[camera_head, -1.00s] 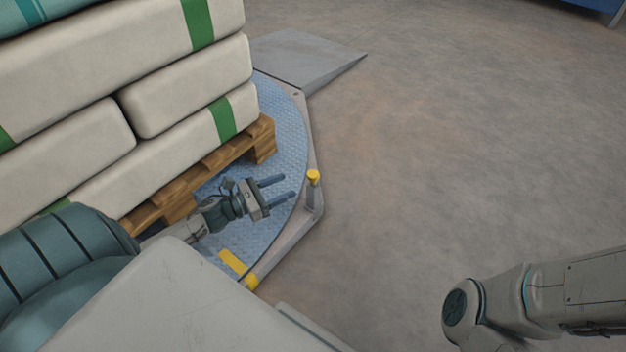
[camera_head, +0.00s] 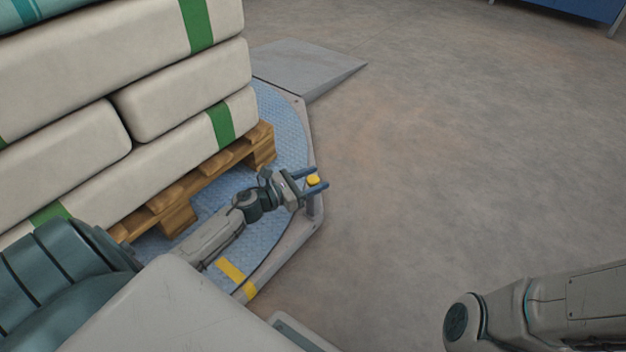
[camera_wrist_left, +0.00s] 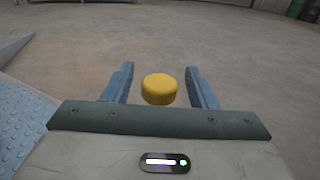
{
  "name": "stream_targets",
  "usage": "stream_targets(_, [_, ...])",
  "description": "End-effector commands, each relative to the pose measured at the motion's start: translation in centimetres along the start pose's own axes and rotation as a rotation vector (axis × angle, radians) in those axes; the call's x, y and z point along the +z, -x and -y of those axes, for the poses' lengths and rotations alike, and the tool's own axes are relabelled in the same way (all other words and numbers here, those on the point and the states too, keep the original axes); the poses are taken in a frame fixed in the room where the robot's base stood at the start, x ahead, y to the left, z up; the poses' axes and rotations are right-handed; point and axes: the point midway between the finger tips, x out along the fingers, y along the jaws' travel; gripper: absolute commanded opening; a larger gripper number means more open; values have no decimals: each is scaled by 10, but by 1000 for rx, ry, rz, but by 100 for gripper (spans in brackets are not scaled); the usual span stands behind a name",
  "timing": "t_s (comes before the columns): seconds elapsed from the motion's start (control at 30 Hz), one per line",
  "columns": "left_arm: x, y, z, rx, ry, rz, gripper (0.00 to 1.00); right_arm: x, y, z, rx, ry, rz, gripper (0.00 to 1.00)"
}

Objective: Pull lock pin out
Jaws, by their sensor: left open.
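The lock pin (camera_head: 313,180) has a round yellow head on a grey post at the edge of the turntable frame. In the left wrist view its yellow head (camera_wrist_left: 159,89) lies between my two blue fingers, with a gap showing on each side. My left gripper (camera_head: 320,178) is open around the head, one finger on the far side and one on the near side. The pin's lower part is hidden in the wrist view. My right arm shows at the lower right, but its gripper is out of view.
A wooden pallet (camera_head: 174,215) stacked with white, green-striped sacks (camera_head: 190,95) stands on the blue round turntable plate (camera_head: 285,130), left of my gripper. A grey ramp (camera_head: 305,66) lies behind. The floor (camera_head: 450,150) to the right is clear.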

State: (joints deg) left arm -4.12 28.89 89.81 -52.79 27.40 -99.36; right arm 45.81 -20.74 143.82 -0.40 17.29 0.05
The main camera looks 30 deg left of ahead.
Motion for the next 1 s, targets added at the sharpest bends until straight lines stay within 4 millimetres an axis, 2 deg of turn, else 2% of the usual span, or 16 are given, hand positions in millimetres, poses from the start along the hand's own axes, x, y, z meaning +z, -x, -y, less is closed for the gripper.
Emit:
stream_targets(0.07, [0,0,0,0,0,0,52,0,0,0,0,0,0,0])
stream_targets(0.33, [0,0,0,0,0,0,0,0,0,0,0,0,0,0])
stream_targets(0.53, [6,0,0,0,0,0,0,2,-4,1,0,0,1,0])
stream_targets(0.83, [44,0,0,0,-1,0,0,12,-30,9,0,0,-23,0])
stream_targets(1.0, [46,0,0,-1,0,2,0,10,-30,9,0,-1,-32,0])
